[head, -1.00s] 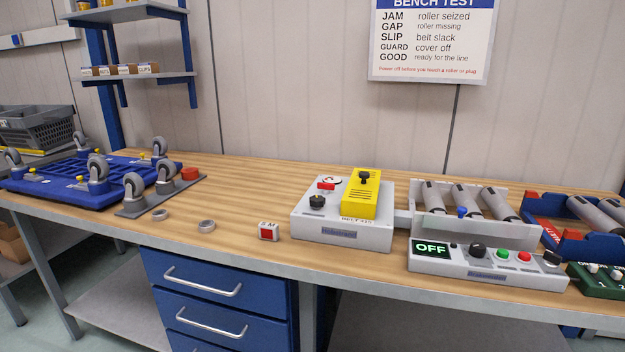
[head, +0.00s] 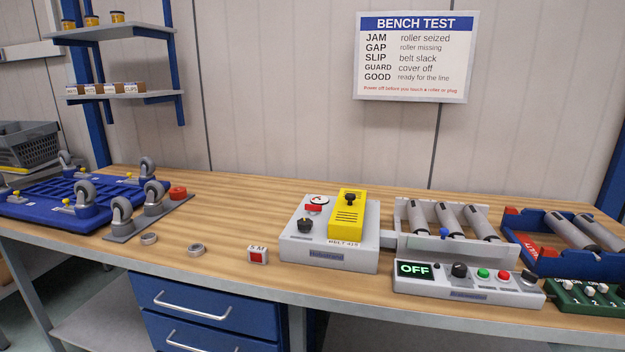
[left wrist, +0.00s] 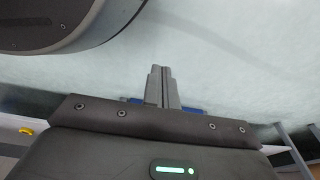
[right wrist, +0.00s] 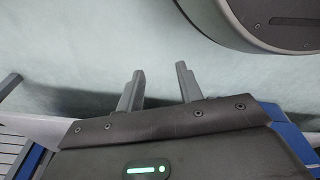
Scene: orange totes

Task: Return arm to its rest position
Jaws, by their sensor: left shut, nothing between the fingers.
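My left gripper (left wrist: 162,86) shows in the left wrist view with its two fingers together and nothing between them, over pale floor. My right gripper (right wrist: 159,82) shows in the right wrist view with its fingers apart and empty, also over pale floor. Neither arm shows in the head view. The workbench (head: 215,292) stands ahead, with both grippers away from everything on it.
On the bench are a blue caster platform (head: 50,205), a grey box with a yellow cover (head: 347,215), a roller unit (head: 420,243) with its display reading OFF, a blue roller tray (head: 545,262) and a green block (head: 585,296). A sign (head: 413,60) hangs behind.

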